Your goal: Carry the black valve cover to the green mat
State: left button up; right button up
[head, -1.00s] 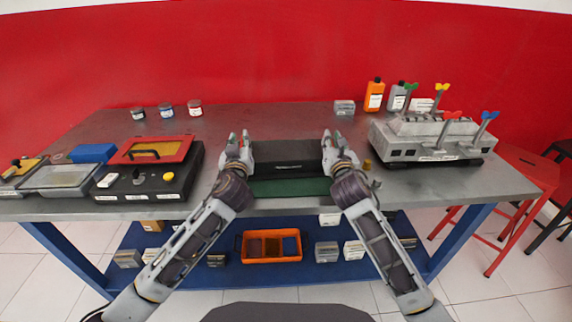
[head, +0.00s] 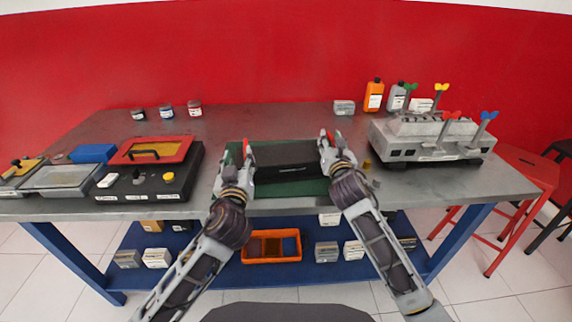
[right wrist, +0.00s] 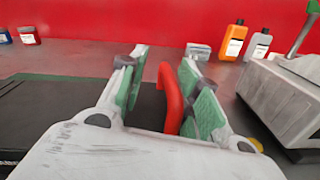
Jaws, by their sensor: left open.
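The black valve cover (head: 285,157) lies level over the green mat (head: 290,189), and looks to be resting on it. Mat shows along the cover's front and left side. My left gripper (head: 244,156) is open at the cover's left end, beside a small red part. My right gripper (head: 329,143) is at the cover's right end. In the right wrist view its green-padded fingers (right wrist: 160,92) stand apart on either side of the cover's red handle (right wrist: 172,97), with a gap visible. The cover's dark top (right wrist: 55,110) fills the left there.
A grey engine block (head: 430,140) with coloured-handled pins stands right of the mat. A black case (head: 150,180) with a red-framed lid stands left. Bottles (head: 374,96) and small jars (head: 166,111) stand at the back. Bare table lies behind the mat.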

pick_arm(q)
jog(key=shift+s, duration=0.85)
pick_arm(e)
jog(key=shift+a+f, duration=0.15)
jog(key=o, duration=0.7)
jog(key=shift+o, duration=1.1)
jog(key=shift+s, duration=0.15)
jog(key=shift+s+d, duration=0.2)
jog(key=shift+s, duration=1.75)
jog(key=shift+s+d, duration=0.2)
jog(key=shift+s, duration=1.75)
jog(key=shift+s+d, duration=0.2)
jog(key=shift+s, duration=1.75)
pick_arm(q)
jog(key=shift+s, duration=0.15)
pick_arm(e)
jog(key=shift+s, duration=0.15)
